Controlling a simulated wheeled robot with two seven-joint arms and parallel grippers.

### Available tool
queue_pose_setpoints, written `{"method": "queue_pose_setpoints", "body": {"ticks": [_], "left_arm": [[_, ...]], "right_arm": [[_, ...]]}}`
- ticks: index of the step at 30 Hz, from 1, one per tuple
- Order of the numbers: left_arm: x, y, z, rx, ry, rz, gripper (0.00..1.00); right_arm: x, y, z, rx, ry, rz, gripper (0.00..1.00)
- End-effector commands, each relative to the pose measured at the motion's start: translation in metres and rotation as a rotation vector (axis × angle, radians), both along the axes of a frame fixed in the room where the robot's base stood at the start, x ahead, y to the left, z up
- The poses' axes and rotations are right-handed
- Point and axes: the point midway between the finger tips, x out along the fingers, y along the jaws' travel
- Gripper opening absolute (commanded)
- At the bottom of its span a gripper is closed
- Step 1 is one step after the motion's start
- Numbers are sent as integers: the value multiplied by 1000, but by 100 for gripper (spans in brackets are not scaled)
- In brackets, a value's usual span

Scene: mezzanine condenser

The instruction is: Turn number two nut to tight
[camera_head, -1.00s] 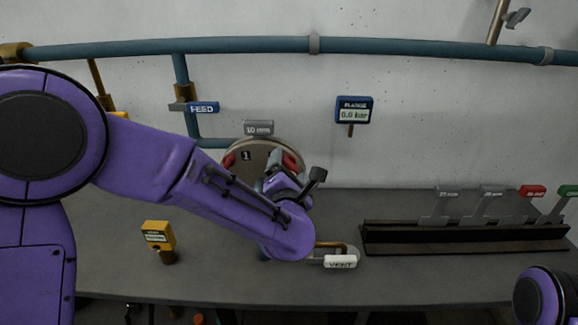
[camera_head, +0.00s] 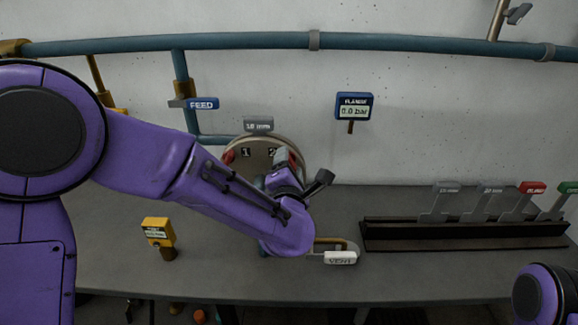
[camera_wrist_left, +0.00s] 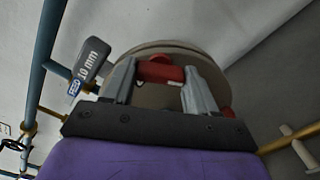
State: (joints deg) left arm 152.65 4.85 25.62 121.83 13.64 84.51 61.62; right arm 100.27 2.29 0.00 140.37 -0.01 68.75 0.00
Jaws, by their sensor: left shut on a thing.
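The round flange (camera_head: 262,146) stands at the bench's back, with "1" and "2" marked on its face. A red nut (camera_head: 229,157) sits at its left edge, beside the 1. Another red nut, beside the 2, is mostly hidden behind my left gripper (camera_head: 285,160) in the head view. In the left wrist view, my left gripper (camera_wrist_left: 162,82) has its fingers on either side of a red nut (camera_wrist_left: 160,70) and is shut on it. A grey tag reading 10 mm (camera_head: 258,124) is above the flange. My right gripper is not in view.
A blue flange gauge (camera_head: 353,106) reads 0.0 bar. A white VENT handle (camera_head: 340,257) is close to my left wrist. A yellow device (camera_head: 157,232) stands at left on the bench. A dark rack (camera_head: 465,235) with several tagged tools is at right. A blue FEED tag (camera_head: 202,104) hangs by the pipe.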

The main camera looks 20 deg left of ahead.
Motion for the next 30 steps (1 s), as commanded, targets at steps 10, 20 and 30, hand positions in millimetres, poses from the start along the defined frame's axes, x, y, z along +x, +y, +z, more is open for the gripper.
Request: {"method": "queue_pose_setpoints", "body": {"ticks": [10, 20, 30], "left_arm": [[0, -1, 1, 313, 89, -2, 27], [0, -1, 1, 613, 176, -2, 27], [0, 0, 1, 864, 249, -2, 27]], "right_arm": [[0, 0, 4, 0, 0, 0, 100], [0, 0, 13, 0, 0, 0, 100], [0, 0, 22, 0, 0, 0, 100]]}}
